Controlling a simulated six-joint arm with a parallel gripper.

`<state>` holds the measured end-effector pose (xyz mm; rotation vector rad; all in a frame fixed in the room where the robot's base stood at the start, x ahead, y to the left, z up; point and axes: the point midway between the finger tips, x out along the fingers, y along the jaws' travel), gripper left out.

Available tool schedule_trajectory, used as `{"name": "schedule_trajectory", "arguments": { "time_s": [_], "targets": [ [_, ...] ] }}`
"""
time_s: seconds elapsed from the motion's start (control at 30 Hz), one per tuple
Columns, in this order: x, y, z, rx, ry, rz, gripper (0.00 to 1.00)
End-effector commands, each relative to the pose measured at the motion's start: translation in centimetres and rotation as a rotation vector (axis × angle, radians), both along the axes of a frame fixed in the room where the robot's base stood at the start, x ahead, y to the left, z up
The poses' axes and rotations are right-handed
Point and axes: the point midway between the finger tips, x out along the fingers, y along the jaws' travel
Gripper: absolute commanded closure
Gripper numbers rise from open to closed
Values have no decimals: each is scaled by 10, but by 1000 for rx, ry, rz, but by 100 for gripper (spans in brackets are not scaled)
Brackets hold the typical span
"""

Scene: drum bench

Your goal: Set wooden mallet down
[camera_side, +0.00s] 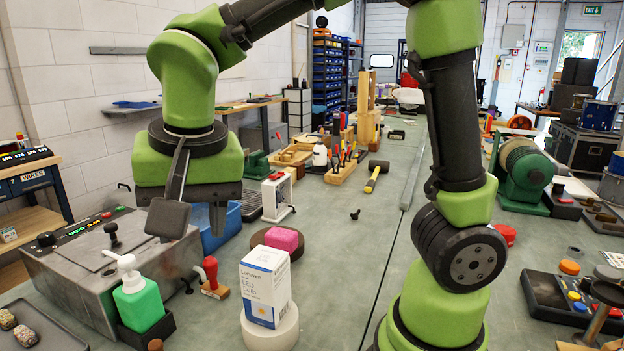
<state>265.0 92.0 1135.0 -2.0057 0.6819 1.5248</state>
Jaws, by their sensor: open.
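A mallet-like tool with a yellow handle and a dark head (377,173) lies on the bench in the middle distance, right of the wooden tool rack. I cannot tell whether its head is wood.
A bulb box (266,287) stands on a white round base in front. A pink block (281,239), a red-handled stamp (212,278) and a green bottle (139,303) are near the gripper. The grey machine (75,275) is below left. Open bench (345,240) lies right of the box.

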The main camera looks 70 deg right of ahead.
Motion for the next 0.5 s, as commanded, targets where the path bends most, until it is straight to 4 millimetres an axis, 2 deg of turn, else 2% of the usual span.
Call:
{"name": "schedule_trajectory", "arguments": {
  "time_s": [0.03, 0.2, 0.33, 0.5],
  "targets": [
    [-14, -16, 14, 37, -30, 30, 56],
    [-61, -47, 39, 109, -150, 186, 56],
    [-93, -59, 45, 116, -265, 289, 56],
    [-116, -64, 43, 90, -372, 375, 56]
  ]
}}
